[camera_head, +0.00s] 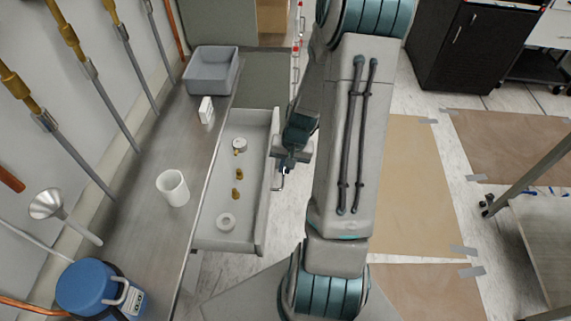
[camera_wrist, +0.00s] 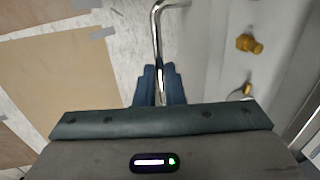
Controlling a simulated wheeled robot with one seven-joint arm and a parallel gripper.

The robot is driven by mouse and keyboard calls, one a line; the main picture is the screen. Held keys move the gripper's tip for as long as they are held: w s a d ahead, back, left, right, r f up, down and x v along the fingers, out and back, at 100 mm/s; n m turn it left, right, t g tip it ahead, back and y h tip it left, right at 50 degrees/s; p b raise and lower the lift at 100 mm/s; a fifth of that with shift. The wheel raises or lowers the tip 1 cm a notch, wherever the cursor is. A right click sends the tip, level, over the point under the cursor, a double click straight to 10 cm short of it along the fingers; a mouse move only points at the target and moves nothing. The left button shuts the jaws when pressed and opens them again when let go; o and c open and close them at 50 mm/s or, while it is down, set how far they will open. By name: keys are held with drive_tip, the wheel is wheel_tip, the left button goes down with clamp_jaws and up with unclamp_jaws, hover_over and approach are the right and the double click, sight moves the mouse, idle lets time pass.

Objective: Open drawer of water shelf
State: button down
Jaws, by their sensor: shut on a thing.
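The drawer (camera_head: 259,235) of the water shelf is pulled out from under the metal shelf top (camera_head: 140,195), with its inside in view. It holds several small parts, among them brass fittings (camera_head: 237,194), a gauge-like part (camera_head: 239,145) and a white ring (camera_head: 226,221). My gripper (camera_head: 283,175) is at the drawer's outer front, at its handle. In the wrist view the fingers (camera_wrist: 160,88) are shut on the shiny bar handle (camera_wrist: 157,35). The drawer front and a brass fitting (camera_wrist: 249,43) show to the right there. My arm covers part of the floor beside the drawer.
A black cabinet (camera_head: 465,50) stands back right. Brown sheets (camera_head: 410,170) are taped on the floor.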

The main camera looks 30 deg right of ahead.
drive_tip(key=c, duration=1.5)
unclamp_jaws()
drive_tip(key=r, duration=0.4)
drive_tip(key=s+d+r, duration=0.1)
drive_tip(key=r, duration=0.4)
drive_tip(key=d+r, duration=0.1)
drive_tip(key=r, duration=0.3)
drive_tip(key=shift+s+d+r, duration=0.1)
drive_tip(key=shift+s+r, duration=0.2)
drive_tip(key=shift+r, duration=0.05)
drive_tip(key=s+a+r+n, duration=0.2)
drive_tip(key=s+a+r, duration=0.1)
drive_tip(key=a, duration=0.2)
drive_tip(key=s+a+r+n+t+h, duration=0.1)
drive_tip(key=s+a+r+n, duration=0.1)
drive_tip(key=s+a+r, duration=0.2)
drive_tip(key=s+a+r+n, duration=0.2)
drive_tip(key=s+a+r, duration=0.1)
drive_tip(key=a, duration=0.2)
drive_tip(key=shift+s+a+r+n+t+h, duration=0.15)
drive_tip(key=shift+s+a+n+t+h, duration=0.1)
drive_tip(key=shift+a+n+t+h, duration=0.15)
